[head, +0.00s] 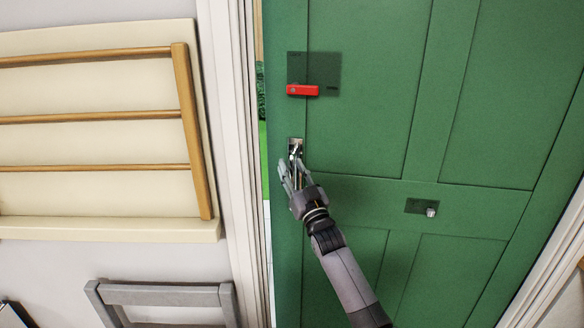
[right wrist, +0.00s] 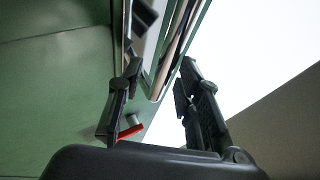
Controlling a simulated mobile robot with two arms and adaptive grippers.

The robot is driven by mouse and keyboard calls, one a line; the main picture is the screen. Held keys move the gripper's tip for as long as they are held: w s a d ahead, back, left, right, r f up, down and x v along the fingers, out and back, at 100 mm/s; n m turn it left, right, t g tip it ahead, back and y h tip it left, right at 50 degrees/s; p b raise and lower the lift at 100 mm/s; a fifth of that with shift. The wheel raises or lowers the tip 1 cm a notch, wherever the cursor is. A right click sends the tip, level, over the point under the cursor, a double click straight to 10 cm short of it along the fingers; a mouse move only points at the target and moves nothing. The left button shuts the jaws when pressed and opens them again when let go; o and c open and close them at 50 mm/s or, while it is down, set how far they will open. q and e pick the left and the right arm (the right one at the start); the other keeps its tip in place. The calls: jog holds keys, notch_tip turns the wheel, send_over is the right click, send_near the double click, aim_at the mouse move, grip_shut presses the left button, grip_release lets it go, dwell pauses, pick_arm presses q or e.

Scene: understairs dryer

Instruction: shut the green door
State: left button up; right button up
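The green door (head: 365,120) stands slightly ajar. A narrow gap along its left edge shows greenery outside. A small metal handle (head: 296,150) sits near that edge, below a red latch piece (head: 303,90) on a dark plate. My right gripper (head: 290,176) is at the handle, its fingers partly covering the handle's lower part. In the right wrist view, its two fingers (right wrist: 158,85) are apart, with a metal piece between and beyond them; I cannot tell if they touch it. My left gripper is not in view.
A white door frame (head: 230,130) runs along the left of the gap. A wooden drying rack (head: 190,130) hangs on the left wall, with a grey chair-like frame (head: 165,295) below it. A small knob (head: 431,212) is on the door further right.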

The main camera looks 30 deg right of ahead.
jog(key=shift+w+r, duration=0.1)
jog(key=shift+w, duration=0.15)
jog(key=shift+c, duration=0.3)
grip_shut()
dwell(0.5)
